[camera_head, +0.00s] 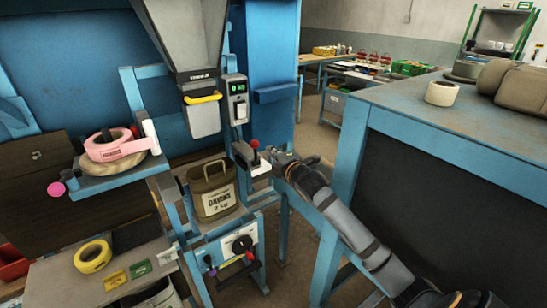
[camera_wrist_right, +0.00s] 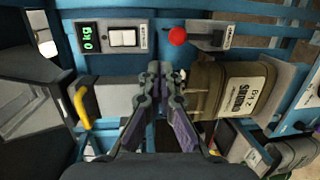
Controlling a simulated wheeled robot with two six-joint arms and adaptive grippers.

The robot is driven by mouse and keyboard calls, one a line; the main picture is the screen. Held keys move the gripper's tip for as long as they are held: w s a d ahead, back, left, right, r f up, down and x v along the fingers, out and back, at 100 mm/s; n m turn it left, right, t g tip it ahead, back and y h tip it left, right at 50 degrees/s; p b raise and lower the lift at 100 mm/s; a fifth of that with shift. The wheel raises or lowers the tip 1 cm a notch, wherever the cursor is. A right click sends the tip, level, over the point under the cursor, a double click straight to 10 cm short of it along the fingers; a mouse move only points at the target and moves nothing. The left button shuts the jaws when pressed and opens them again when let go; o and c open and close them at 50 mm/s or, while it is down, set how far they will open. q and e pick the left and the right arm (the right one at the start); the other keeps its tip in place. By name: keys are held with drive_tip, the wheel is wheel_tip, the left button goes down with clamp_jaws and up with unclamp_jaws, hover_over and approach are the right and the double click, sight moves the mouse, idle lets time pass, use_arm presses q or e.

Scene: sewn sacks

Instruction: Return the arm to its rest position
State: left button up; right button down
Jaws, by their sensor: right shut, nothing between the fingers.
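My right arm reaches in from the lower right in the head view, and its gripper (camera_head: 285,163) is beside the red-knobbed lever (camera_head: 255,146) of the filling machine. In the right wrist view the gripper (camera_wrist_right: 167,70) is shut with its fingertips together and nothing between them. The red knob (camera_wrist_right: 178,37) lies just beyond the tips there; I see a gap between them. An open olive sack (camera_head: 214,197) with a printed label stands on the stand under the spout; in the right wrist view the sack (camera_wrist_right: 232,88) is right of the fingers. My left gripper is not in view.
The grey hopper (camera_head: 181,30) with a yellow-handled spout (camera_head: 203,112) hangs above the sack. The display (camera_head: 238,87) reads 0 kg. Pink tape (camera_head: 117,147) lies on a left shelf.

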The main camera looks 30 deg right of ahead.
drive_tip(key=s+a+f+m+g, duration=0.3)
drive_tip(key=s+f, duration=0.3)
drive_tip(key=f, duration=0.2)
drive_tip(key=s+a+f+m+g, duration=0.2)
drive_tip(key=s+a+f+m, duration=0.15)
drive_tip(key=s+f, duration=0.3)
drive_tip(key=s+a+f+m+g, duration=0.35)
drive_tip(key=s+f+m, duration=0.2)
drive_tip(key=s, duration=0.55)
drive_tip(key=s+a+f+m+g, duration=0.2)
drive_tip(key=s+f+m+g, duration=0.3)
drive_tip(key=s, duration=0.6)
wheel_tip(320, 180, down, 27)
drive_tip(key=s+d, duration=0.2)
drive_tip(key=d, duration=0.1)
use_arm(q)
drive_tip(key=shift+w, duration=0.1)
use_arm(e)
drive_tip(key=s+d+f+g, duration=0.1)
drive_tip(key=s+f+g, duration=0.1)
drive_tip(key=s+f, duration=1.3)
drive_tip(key=s, duration=0.3)
drive_tip(key=shift+s+f+y, duration=0.3)
drive_tip(key=shift+s+f, duration=0.05)
